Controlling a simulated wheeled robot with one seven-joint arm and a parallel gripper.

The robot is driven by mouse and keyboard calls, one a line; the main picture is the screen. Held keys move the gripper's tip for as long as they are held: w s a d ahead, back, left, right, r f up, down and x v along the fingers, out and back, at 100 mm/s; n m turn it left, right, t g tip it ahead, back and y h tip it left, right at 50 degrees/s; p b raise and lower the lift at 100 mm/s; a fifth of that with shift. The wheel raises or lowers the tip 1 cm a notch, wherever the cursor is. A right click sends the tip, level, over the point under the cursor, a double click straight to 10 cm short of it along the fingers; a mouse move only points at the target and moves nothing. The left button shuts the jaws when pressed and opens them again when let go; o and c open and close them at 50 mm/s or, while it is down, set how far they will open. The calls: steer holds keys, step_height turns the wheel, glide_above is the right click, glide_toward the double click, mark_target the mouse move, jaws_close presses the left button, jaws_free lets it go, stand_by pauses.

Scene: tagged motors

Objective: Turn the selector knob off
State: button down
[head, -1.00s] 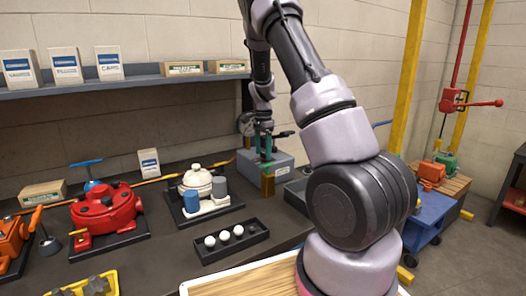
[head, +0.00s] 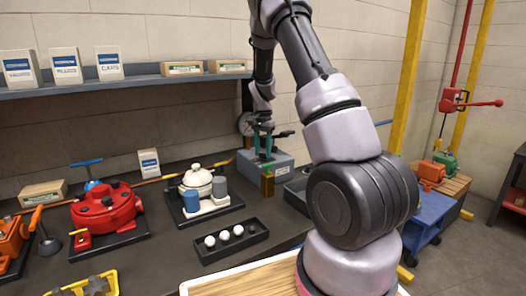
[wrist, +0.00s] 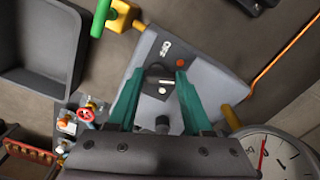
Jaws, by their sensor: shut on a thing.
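The selector knob (wrist: 158,73) is a small dark knob with a pale mark beside it, on the sloped grey panel of a control box (wrist: 205,92). The same box (head: 281,165) stands at the back of the bench in the head view. My gripper (wrist: 159,76) has its two teal fingers on either side of the knob, shut on it. In the head view my gripper (head: 264,153) is over the top of the box, and the knob is too small to make out there. A label, hard to read, and a red-orange button (wrist: 208,63) are on the panel.
A round gauge (wrist: 278,152) sits close beside the box. A yellow fitting with a green handle (wrist: 102,18) and an empty dark tray (wrist: 40,45) lie nearby.

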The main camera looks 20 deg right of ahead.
steer(key=n, duration=0.3)
steer(key=shift+n, duration=0.4)
steer(key=n, duration=0.3)
steer(key=shift+s+n, duration=0.15)
steer(key=shift+n, duration=0.15)
steer(key=n, duration=0.5)
steer(key=shift+s+d+n, duration=0.1)
steer(key=shift+s+n, duration=0.05)
steer(key=shift+n, duration=0.25)
steer(key=shift+c, duration=1.6)
jaws_free()
